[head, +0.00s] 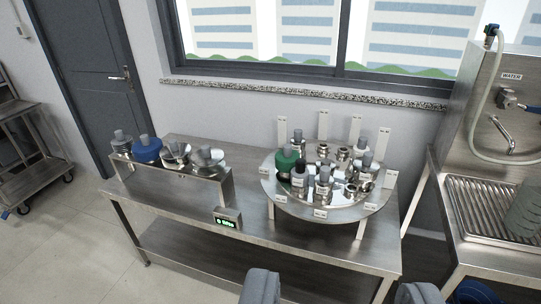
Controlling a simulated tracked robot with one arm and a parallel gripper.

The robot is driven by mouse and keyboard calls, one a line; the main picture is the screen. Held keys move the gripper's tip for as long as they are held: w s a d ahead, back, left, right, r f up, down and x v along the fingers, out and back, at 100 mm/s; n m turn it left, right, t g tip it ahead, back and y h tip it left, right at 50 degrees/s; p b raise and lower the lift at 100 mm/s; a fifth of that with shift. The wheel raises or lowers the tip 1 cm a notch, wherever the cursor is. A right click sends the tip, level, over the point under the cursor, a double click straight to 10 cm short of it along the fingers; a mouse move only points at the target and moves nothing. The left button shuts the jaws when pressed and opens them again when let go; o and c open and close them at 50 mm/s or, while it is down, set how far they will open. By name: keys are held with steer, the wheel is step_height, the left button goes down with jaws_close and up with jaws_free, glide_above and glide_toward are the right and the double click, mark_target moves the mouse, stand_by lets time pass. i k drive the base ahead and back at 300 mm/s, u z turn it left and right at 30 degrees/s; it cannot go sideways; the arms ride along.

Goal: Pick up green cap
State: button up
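The green cap (285,163) is on the left side of a round metal turntable (318,211), among several metal fittings and bottles. It is a rounded green piece with a grey knob on top.
A steel table (270,235) carries the turntable and, at left, a raised shelf (195,183) with a blue cap (147,150) and metal pieces. White upright tags (323,124) ring the turntable's back. A steel sink (500,215) stands at right. Floor at lower left is clear.

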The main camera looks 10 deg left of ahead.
mark_target(285, 159)
steer(key=u, duration=1.25)
steer(key=i, duration=2.05)
steer(key=z, duration=1.7)
steer(key=i, duration=0.95)
steer(key=u, duration=0.1)
